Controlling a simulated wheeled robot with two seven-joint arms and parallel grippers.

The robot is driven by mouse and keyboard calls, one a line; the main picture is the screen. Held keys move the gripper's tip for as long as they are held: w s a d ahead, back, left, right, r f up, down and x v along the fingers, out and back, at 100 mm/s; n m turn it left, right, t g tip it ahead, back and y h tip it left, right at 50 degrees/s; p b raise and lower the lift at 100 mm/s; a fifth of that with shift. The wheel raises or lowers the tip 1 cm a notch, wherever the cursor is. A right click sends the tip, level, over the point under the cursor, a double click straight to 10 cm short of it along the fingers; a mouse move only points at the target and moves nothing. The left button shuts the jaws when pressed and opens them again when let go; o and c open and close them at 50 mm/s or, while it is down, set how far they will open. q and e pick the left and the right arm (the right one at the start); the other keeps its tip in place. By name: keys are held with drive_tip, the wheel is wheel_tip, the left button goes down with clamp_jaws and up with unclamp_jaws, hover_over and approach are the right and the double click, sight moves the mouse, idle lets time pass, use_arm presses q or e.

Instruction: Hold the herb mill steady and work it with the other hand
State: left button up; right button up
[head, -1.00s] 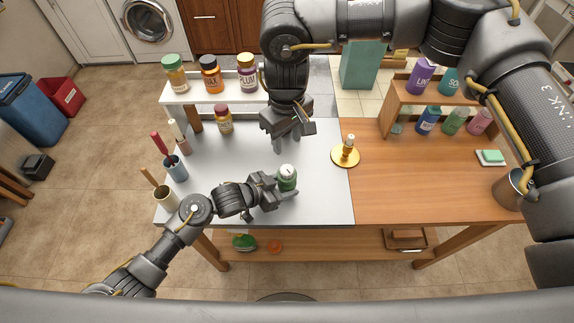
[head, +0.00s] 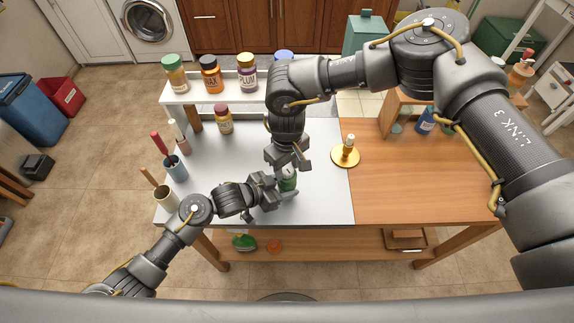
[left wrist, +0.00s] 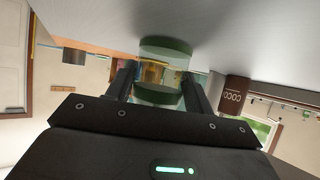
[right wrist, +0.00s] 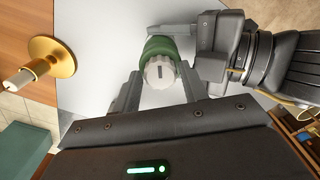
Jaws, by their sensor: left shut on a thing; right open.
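The herb mill (head: 288,184) stands on the grey left part of the table. It has a clear body with green bands in the left wrist view (left wrist: 163,45) and a pale ridged knob with a dark mark on top in the right wrist view (right wrist: 159,71). My left gripper (head: 279,194) is shut on the mill's body from the side. My right gripper (head: 291,166) is open above the mill, pointing down. In the right wrist view its fingers lie to either side of the knob, which shows between the tips; contact cannot be told.
A gold dish with a small upright holder (head: 345,155) stands right of the mill. Several labelled jars sit on a white shelf (head: 197,92) at the back left. Cups with utensils (head: 165,198) stand at the left edge. The wooden right half (head: 420,180) is largely clear.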

drive_tip(key=c, duration=0.7)
